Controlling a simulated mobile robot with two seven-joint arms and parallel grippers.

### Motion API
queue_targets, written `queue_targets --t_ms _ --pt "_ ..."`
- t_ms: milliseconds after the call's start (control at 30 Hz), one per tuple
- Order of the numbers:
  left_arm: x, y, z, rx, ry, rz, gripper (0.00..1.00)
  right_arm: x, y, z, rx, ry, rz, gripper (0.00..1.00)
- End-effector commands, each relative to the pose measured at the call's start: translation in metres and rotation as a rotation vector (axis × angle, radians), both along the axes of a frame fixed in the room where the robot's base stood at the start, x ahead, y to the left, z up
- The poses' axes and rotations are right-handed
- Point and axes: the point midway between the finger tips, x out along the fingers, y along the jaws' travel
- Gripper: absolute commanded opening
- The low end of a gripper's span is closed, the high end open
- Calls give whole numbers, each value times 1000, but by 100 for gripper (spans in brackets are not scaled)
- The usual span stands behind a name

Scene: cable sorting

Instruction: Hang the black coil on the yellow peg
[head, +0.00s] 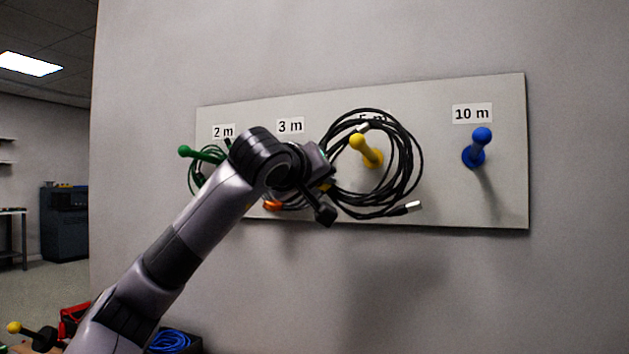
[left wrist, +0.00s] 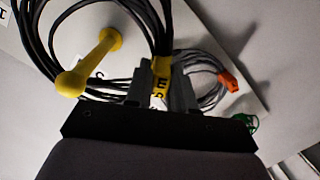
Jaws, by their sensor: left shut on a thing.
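The black coil (head: 415,165) is a wide ring of several loops with silver plugs, in front of the board. My left gripper (head: 325,182) is shut on the left side of the coil. In the left wrist view its fingers (left wrist: 162,90) close around the coil's yellow tag, with black strands (left wrist: 158,30) beside it. The yellow peg (head: 368,152) shows inside the ring's opening in the head view. The peg also shows in the left wrist view (left wrist: 92,62), with strands on both sides. I cannot tell exactly how far along the peg the coil sits. My right gripper is not in view.
The grey board (head: 440,200) carries length labels. A blue peg (head: 479,148) at right is bare. A green peg (head: 190,153) holds a green coil, and a grey coil (left wrist: 208,62) hangs near orange. A blue coil (head: 172,341) lies low at left.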

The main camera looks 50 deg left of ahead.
Motion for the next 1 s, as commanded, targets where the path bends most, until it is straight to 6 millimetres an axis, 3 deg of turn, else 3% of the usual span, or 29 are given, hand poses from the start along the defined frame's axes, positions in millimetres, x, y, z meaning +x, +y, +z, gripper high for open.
queue_targets --t_ms 767,1000 --pt "47 26 -6 -1 -3 0 0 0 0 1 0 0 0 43" --pt "49 28 -25 -1 -3 0 0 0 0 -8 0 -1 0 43"
